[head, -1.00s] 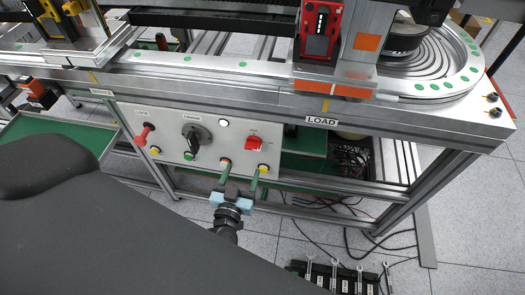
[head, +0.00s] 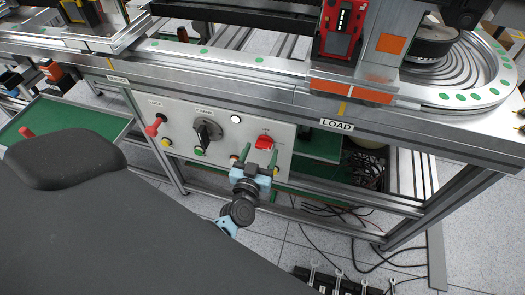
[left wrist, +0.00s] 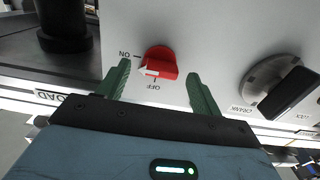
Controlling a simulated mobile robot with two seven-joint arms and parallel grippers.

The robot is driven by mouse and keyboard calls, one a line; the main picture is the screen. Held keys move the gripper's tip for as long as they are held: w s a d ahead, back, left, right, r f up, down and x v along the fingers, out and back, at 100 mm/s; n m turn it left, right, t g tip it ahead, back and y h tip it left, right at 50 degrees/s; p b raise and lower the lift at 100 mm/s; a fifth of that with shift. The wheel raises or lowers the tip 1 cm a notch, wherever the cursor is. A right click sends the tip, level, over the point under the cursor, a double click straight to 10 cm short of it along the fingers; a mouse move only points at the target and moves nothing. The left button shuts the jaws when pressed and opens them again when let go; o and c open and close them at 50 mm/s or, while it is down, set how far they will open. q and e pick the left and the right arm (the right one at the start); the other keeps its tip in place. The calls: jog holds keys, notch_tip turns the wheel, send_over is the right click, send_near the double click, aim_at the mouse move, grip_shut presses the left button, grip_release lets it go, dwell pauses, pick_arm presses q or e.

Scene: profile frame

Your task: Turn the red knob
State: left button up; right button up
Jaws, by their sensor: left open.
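The red knob (head: 264,142) sits on the white control panel (head: 222,122) under the frame's edge. In the left wrist view the red knob (left wrist: 159,63) lies between and just beyond the fingertips, with a white arrow on it and the marks ON and OFF beside it. The arrow points towards the ON side. My left gripper (head: 259,157) is open in front of the panel, its green fingers on either side of the knob. In the left wrist view the gripper (left wrist: 158,82) is open and empty. I cannot tell whether the fingers touch the panel. My right gripper is out of view.
A black rotary switch (head: 208,132) sits left of the red knob, with a red lever-like handle (head: 154,127) further left. Green and yellow buttons lie below. A green tray (head: 75,120) is at the left. Wrenches (head: 330,282) and cables lie low at the right.

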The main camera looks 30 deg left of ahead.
pick_arm(q)
jog(key=shift+w+a, duration=0.15)
jog(key=shift+w, duration=0.65)
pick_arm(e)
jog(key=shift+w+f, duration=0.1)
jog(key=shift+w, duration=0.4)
pick_arm(q)
jog(key=shift+c, duration=0.4)
jog(key=c, duration=0.9)
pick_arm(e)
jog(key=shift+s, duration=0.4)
